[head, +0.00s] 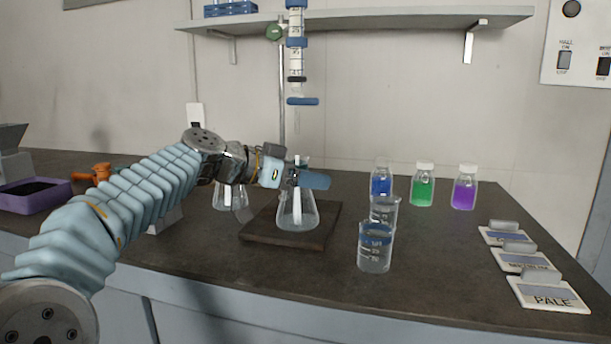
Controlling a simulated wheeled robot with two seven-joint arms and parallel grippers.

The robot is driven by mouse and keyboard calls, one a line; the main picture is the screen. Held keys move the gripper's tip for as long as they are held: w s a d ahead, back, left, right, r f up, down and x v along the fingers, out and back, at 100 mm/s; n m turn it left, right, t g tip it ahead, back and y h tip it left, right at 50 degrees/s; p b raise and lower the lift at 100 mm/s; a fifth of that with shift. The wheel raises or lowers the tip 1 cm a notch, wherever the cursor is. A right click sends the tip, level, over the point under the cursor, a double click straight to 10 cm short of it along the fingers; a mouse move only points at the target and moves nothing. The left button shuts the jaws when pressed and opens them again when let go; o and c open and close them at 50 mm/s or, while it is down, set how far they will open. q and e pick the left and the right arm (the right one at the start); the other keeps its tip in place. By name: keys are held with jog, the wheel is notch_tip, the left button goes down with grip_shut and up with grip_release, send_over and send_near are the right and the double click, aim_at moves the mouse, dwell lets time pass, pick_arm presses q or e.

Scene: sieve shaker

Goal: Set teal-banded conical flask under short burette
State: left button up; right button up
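A clear conical flask (298,214) stands on, or just above, a dark wooden board, below the burette (296,60) and its blue tap. My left gripper (309,180) is at the flask's neck, with a blue finger across the front of it. I cannot tell whether the fingers press on the neck. No teal band shows on this flask; the gripper covers most of the neck. A second conical flask (229,196) stands to the left, partly hidden by my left arm. Only one burette shows. My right gripper is out of view.
The wooden board (264,235) carries a thin upright rod behind. Two beakers (375,252) stand to the right, with blue, green and purple bottles (423,188) behind. Label cards (548,294) lie at the right edge. A purple tray (36,194) is at far left. A shelf (380,17) hangs above.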

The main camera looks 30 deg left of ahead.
pick_arm(q)
jog(key=b+v, duration=0.1)
jog(key=v, duration=1.1)
jog(key=shift+r, duration=0.15)
